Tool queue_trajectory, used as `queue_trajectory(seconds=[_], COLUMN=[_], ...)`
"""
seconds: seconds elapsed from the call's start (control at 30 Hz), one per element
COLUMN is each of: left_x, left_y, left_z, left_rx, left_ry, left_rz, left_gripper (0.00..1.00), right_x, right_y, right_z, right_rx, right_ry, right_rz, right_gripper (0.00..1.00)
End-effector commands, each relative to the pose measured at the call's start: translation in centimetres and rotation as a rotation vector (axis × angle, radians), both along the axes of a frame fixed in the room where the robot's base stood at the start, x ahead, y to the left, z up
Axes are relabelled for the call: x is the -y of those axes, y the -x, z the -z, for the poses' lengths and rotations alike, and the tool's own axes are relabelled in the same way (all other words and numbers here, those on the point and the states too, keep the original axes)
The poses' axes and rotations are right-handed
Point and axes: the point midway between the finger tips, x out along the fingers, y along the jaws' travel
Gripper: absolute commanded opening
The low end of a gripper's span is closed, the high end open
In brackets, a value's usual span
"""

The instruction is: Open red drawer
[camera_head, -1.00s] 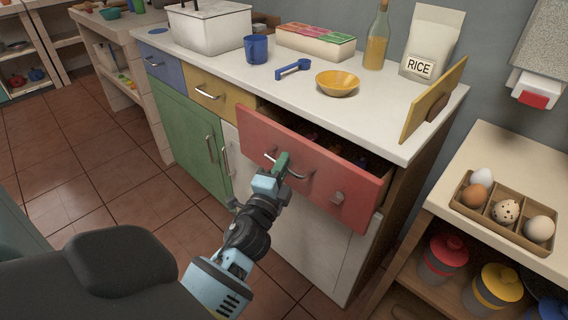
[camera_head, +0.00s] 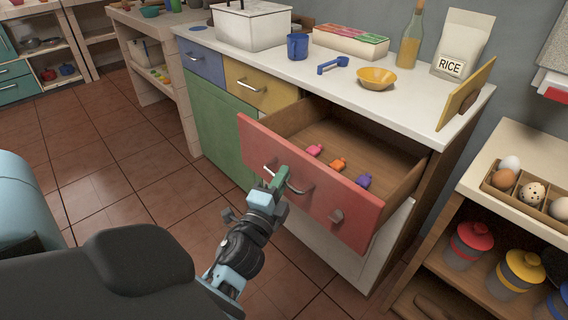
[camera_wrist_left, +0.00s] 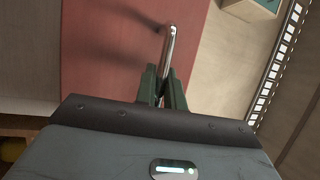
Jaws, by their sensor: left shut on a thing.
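The red drawer (camera_head: 318,196) is pulled well out of the white-topped counter. Its wooden inside shows, with small pink, orange and purple items lying in it. My left gripper (camera_head: 280,177) is at the drawer front, shut on the metal bar handle (camera_head: 297,186). In the left wrist view, the green fingers (camera_wrist_left: 161,88) close around the handle (camera_wrist_left: 168,45) against the red front (camera_wrist_left: 105,50). My right gripper is not in view.
A blue drawer (camera_head: 203,61) and a yellow drawer (camera_head: 259,87) beside it are shut. A shelf with an egg box (camera_head: 528,204) and lidded jars (camera_head: 468,245) stands at the right. Tiled floor (camera_head: 110,150) is clear at the left.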

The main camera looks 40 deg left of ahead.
Motion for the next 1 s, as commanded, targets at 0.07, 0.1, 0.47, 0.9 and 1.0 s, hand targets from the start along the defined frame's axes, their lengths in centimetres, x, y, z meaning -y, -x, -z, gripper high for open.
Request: queue_trajectory(seconds=[0.07,0.1,0.47,0.9,1.0], left_x=[0.03,0.02,0.03,-0.01,-0.06], left_y=[0.08,0.1,0.08,0.08,0.07], left_z=[0.03,0.02,0.02,-0.01,0.02], left_rx=[-0.001,0.0,0.0,0.001,0.001], left_ry=[0.001,0.0,0.0,0.0,0.0], left_rz=[0.0,0.0,0.001,0.0,0.001], left_gripper=[0.0,0.0,0.18,0.32,0.32], right_x=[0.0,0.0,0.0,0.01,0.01], right_y=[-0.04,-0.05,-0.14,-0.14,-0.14], right_z=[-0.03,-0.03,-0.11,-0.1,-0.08], right_rx=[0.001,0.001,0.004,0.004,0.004], right_ry=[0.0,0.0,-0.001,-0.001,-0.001], right_rz=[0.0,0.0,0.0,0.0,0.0], right_gripper=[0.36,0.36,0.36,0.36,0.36])
